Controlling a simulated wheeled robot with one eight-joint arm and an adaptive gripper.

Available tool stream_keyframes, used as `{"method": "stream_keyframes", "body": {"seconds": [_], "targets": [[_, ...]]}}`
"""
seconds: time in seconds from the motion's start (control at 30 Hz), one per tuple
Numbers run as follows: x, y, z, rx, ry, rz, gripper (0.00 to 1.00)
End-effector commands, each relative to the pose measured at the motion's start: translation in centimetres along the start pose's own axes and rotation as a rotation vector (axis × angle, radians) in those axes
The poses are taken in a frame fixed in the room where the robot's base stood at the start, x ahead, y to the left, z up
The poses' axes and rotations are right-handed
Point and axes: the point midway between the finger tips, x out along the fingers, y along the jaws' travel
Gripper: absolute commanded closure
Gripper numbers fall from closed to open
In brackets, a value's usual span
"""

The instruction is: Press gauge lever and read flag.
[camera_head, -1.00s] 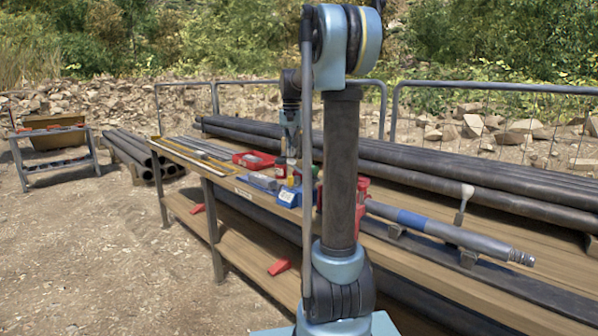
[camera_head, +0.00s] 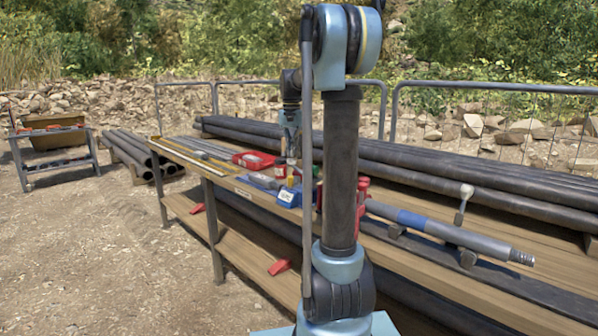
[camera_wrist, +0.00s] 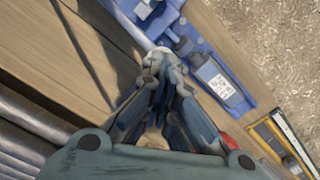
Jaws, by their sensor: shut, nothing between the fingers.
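A blue device with a white label (camera_wrist: 222,86), which looks like the gauge, lies on the bench top in the wrist view. In the head view its labelled blue body (camera_head: 288,197) is at the bench's near edge, left of my arm. My gripper (camera_wrist: 158,62) points down with its fingers together and empty. Its tips are at a pale rounded part (camera_wrist: 162,50) beside the blue body; I cannot tell whether this is the lever or whether they touch. In the head view my gripper (camera_head: 292,158) is just above the blue device. No flag can be made out.
A red tray (camera_head: 253,160) lies behind the gauge. A grey tube with a blue band (camera_head: 412,219) rests on supports at the right. Long dark pipes (camera_head: 470,165) run along the back of the bench. A yellow-edged tool (camera_wrist: 272,140) lies lower right in the wrist view.

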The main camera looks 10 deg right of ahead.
Motion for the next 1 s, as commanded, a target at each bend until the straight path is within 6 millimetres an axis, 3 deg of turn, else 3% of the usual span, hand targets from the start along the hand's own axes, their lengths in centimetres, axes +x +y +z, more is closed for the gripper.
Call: {"method": "stream_keyframes", "body": {"seconds": [1.0], "targets": [[3.1,0.0,0.0,0.000,0.000,0.000,1.00]]}}
